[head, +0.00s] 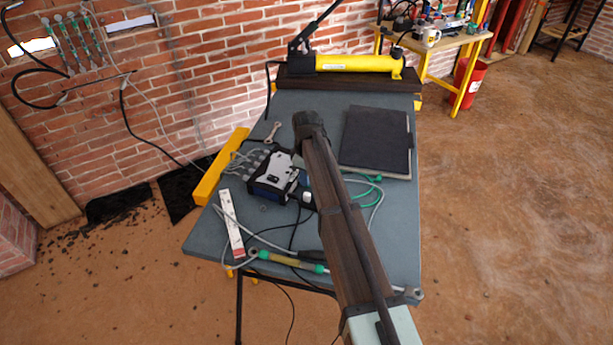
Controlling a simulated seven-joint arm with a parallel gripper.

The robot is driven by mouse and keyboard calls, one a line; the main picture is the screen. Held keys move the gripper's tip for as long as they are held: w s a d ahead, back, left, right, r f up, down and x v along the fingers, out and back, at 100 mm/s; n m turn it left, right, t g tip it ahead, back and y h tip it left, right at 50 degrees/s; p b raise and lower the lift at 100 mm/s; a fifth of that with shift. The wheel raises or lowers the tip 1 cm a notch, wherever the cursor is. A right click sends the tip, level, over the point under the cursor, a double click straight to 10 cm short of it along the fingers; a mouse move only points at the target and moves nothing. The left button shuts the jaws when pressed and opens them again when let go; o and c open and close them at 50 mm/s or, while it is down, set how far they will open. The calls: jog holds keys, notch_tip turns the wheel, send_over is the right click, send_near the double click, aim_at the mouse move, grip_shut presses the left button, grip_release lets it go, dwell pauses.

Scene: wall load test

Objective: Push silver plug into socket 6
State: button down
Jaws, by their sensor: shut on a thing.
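A black and white device box (272,174) lies on the grey table, left of my arm. Several grey plugs or cables (248,160) line its left side. My gripper (300,187) is low at the box's right side, partly behind my arm. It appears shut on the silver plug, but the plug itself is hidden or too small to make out. I cannot read the socket numbers, pick out socket 6, or tell whether the plug touches a socket.
The grey table (300,106) also carries a black folder (376,141), a wrench (272,132), a white-red box (231,224), a green-ended gauge tube (288,261) and loose cables. A yellow pump (357,63) stands at the back. A brick wall is at left.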

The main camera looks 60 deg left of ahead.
jog(key=shift+s+a, duration=0.2)
jog(key=shift+a, duration=0.1)
dwell(0.4)
jog(key=c, duration=1)
grip_release()
jog(key=shift+c, duration=0.4)
jog(key=shift+c, duration=1.2)
jog(key=shift+r, duration=0.15)
